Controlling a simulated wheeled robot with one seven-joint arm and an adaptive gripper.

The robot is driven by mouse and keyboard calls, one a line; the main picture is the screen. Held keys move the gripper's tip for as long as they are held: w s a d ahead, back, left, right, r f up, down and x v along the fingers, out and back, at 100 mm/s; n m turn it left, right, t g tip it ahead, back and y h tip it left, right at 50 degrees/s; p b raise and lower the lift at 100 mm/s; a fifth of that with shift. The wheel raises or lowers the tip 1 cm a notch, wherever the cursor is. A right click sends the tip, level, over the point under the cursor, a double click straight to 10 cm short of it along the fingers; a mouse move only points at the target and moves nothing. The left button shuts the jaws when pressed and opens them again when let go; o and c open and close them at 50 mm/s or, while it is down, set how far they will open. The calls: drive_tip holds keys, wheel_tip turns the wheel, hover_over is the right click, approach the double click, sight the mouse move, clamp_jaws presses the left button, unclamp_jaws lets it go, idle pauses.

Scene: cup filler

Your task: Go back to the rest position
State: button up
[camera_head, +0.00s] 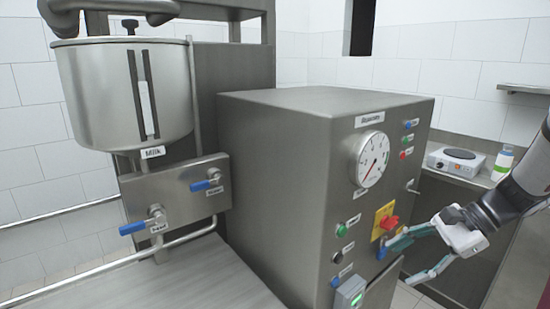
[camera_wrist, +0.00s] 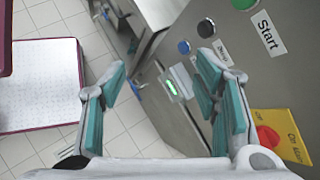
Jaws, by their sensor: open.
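My gripper (camera_head: 412,262) is in the right part of the head view, its teal-padded fingers spread open and empty. It is in front of the right part of the machine's control panel (camera_head: 358,215), near the red knob on a yellow plate (camera_head: 384,220). In the wrist view my gripper (camera_wrist: 165,100) shows both fingers apart with nothing between them. The red knob on the yellow plate (camera_wrist: 270,138) is right of the fingers there. I cannot tell whether a finger touches the panel.
A steel milk tank (camera_head: 110,90) with blue-handled valves (camera_head: 135,228) stands at the left. A hot plate (camera_head: 456,160) and a white bottle (camera_head: 502,163) are on the back right counter. The panel bears a gauge (camera_head: 373,158). Tiled floor (camera_wrist: 115,130) shows in the wrist view.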

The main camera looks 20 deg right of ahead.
drive_tip(key=s+a+r+n+h, duration=0.4)
drive_tip(key=s+a+r+n, duration=0.1)
drive_tip(key=a+n, duration=0.4)
drive_tip(key=s+a+r+n+h+p, duration=0.1)
drive_tip(key=s+a+r+n+h, duration=0.2)
drive_tip(key=s+a+n, duration=0.4)
drive_tip(key=a+r+n, duration=0.1)
drive_tip(key=a+n, duration=0.1)
drive_tip(key=a, duration=0.1)
drive_tip(key=shift+s+a+r+n+h, duration=0.3)
drive_tip(key=shift+s+r+h, duration=0.05)
drive_tip(key=shift+s+h, duration=0.05)
